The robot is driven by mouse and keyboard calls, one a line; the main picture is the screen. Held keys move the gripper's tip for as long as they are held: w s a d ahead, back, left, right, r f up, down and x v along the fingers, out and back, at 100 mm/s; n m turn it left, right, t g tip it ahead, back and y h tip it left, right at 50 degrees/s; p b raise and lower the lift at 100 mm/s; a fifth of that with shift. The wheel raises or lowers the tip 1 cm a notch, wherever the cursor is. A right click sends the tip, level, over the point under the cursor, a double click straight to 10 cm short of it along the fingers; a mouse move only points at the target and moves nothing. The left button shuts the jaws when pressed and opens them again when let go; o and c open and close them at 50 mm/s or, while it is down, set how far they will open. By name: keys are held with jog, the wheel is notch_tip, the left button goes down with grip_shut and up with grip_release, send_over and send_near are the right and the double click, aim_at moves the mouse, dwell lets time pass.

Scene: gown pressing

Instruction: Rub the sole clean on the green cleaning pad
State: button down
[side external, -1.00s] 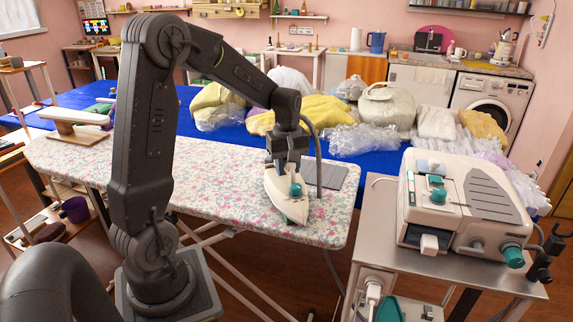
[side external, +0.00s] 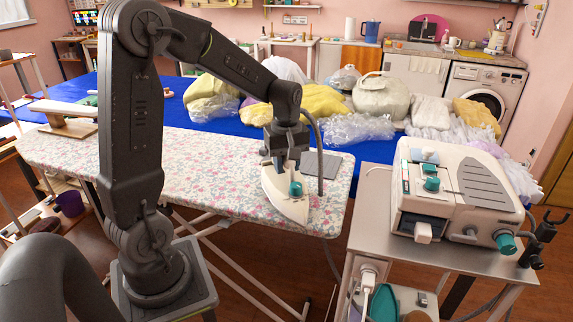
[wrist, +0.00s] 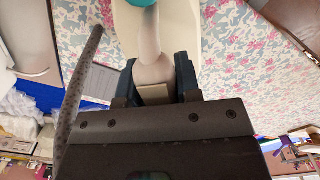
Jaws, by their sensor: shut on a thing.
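The cream iron (side external: 284,204) with a teal knob (side external: 296,188) is on the floral ironing board (side external: 215,170), near its right end, tip toward the front edge. My gripper (side external: 287,160) is shut on the iron's handle from above. In the wrist view my gripper (wrist: 157,80) has a finger on each side of the pale handle (wrist: 152,55). The sole faces down and is hidden. The green cleaning pad cannot be made out now; the iron may cover it. I cannot tell whether the sole touches anything.
A grey rest plate (side external: 326,172) lies right of the iron. A dark hose (side external: 319,150) runs beside my gripper. A steam station (side external: 458,195) stands on a metal cart (side external: 375,215) to the right. Bagged garments (side external: 380,98) lie on the blue table behind.

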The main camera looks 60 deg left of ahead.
notch_tip(320, 180, up, 7)
jog(key=shift+f, duration=0.2)
jog(key=shift+w+f, duration=0.1)
jog(key=shift+w, duration=0.05)
dwell(0.5)
jog(key=shift+f, duration=0.55)
notch_tip(320, 180, down, 4)
jog(key=shift+f, duration=0.1)
jog(key=w+a, duration=0.1)
jog(key=a, duration=0.9)
jog(key=shift+w, duration=0.25)
jog(key=shift+f, duration=0.8)
jog(key=shift+d, duration=0.15)
jog(key=shift+s+d, duration=0.2)
jog(key=shift+d, duration=1)
jog(key=shift+s+d, duration=0.2)
jog(key=shift+d, duration=0.95)
